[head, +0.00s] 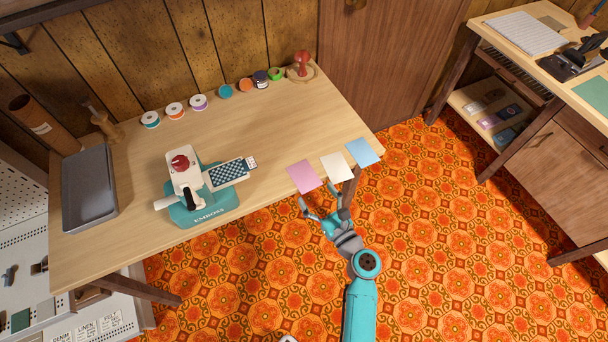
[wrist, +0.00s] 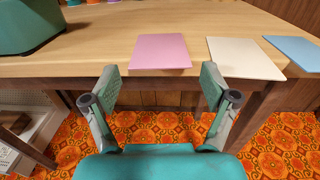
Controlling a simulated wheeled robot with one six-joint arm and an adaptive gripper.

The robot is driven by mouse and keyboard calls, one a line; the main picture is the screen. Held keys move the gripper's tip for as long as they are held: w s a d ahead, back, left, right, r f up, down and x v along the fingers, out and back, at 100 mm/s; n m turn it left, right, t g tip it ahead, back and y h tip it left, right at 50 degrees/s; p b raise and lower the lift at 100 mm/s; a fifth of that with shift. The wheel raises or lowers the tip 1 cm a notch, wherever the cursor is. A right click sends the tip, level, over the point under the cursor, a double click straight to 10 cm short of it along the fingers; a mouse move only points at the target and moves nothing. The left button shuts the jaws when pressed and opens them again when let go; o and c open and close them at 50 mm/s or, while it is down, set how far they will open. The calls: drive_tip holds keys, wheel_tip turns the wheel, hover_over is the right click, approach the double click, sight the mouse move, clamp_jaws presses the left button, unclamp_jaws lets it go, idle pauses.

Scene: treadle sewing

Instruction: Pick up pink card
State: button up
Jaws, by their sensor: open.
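The pink card (head: 303,177) lies flat near the front edge of the wooden table, the leftmost of three cards in a row. In the wrist view the pink card (wrist: 160,51) lies ahead of my fingers, its near edge at about the table edge. My gripper (head: 322,206) is open and empty, just off the table's front edge and near the card. In the wrist view my gripper (wrist: 159,84) has its two fingers spread, one toward each side of the card, with neither seen touching it.
A cream card (head: 337,167) and a blue card (head: 363,152) lie right of the pink one. A teal embosser (head: 203,208) stands to the left on the table (head: 270,125). Small reels, jars and a stamp line the back. Patterned floor lies in front.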

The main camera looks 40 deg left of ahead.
drive_tip(key=shift+x, duration=0.95)
drive_tip(key=c, duration=0.5)
